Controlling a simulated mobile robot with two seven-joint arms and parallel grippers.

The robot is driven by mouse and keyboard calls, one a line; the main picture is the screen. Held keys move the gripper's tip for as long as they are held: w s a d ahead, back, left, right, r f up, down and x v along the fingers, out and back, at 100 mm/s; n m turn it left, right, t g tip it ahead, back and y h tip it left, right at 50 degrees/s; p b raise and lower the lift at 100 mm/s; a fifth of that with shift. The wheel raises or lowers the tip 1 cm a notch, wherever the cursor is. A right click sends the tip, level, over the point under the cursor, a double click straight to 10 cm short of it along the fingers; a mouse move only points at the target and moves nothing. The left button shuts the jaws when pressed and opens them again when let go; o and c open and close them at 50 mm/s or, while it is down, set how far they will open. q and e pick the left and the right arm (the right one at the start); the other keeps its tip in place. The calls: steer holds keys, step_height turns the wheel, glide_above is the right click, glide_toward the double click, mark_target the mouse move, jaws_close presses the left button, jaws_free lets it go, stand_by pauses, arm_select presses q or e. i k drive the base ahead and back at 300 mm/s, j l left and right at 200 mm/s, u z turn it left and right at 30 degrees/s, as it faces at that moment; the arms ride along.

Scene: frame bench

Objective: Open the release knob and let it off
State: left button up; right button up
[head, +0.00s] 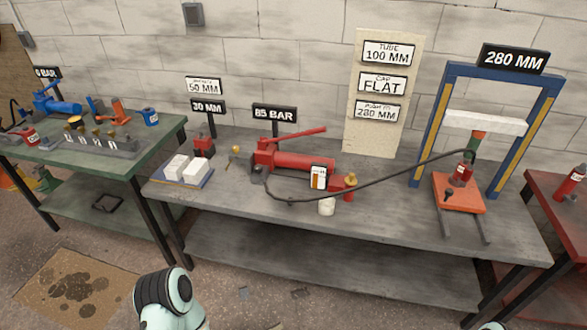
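A red hand pump (300,161) lies on the grey middle bench, its red lever (300,134) raised toward the upper right. A small brass-coloured part (351,180) sits at the pump's right end and may be the release knob; I cannot tell for sure. Another small brass piece (235,149) stands left of the pump. A black hose runs from the pump area to a red cylinder (462,173) on the orange plate of a blue press frame (430,125). A white block (485,123) spans the frame above the cylinder. Neither gripper shows; only parts of my arms appear at the bottom edge.
An "85 BAR" sign (274,113) stands behind the pump. A green bench (60,160) with blue and red tools is at left, a red bench (560,215) at right. The bench's front strip is mostly clear.

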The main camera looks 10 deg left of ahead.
mark_target(258, 170)
steer(key=u, duration=0.8)
